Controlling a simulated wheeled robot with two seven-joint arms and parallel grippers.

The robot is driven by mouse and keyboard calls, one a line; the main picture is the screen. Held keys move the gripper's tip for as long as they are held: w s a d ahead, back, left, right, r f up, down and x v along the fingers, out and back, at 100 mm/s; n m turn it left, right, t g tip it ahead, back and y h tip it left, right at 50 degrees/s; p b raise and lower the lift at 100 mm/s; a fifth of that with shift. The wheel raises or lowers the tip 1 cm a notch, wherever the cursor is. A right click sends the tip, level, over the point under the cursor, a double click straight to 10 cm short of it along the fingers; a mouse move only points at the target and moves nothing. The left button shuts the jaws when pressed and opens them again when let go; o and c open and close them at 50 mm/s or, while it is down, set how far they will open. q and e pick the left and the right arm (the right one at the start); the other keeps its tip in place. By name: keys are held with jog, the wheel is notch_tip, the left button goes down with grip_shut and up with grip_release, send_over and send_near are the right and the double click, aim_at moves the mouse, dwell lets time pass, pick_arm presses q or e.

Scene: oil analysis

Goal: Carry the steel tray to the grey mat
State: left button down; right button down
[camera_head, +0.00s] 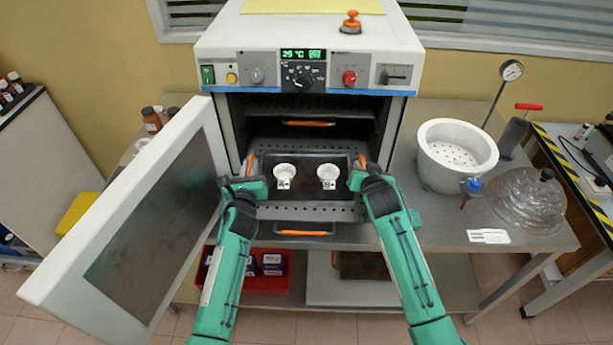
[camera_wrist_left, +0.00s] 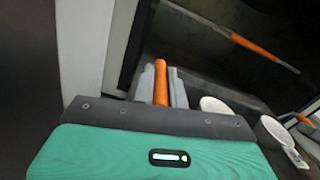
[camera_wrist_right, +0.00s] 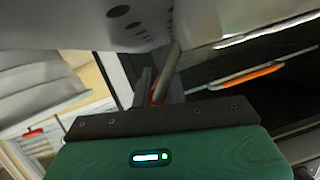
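The steel tray (camera_head: 306,187) is a dark, shallow tray with two small white cups (camera_head: 284,176) (camera_head: 327,176) standing on it. It sits level in the open mouth of the oven, over a perforated shelf. My left gripper (camera_head: 249,178) is at its left orange handle; in the left wrist view the fingers close on both sides of that handle (camera_wrist_left: 160,84). My right gripper (camera_head: 359,172) is at the right end; in the right wrist view its fingers (camera_wrist_right: 160,90) sit around the right handle, partly hidden. I cannot make out a grey mat for certain.
The oven door (camera_head: 150,220) stands open at the left, close to my left arm. A white perforated pot (camera_head: 455,155), a glass lid (camera_head: 527,198) and a label card (camera_head: 488,236) are on the steel bench (camera_head: 430,225) at the right. A red bin (camera_head: 262,285) is below.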

pick_arm(q)
jog(key=shift+r, duration=0.25)
pick_arm(e)
jog(key=shift+r, duration=0.2)
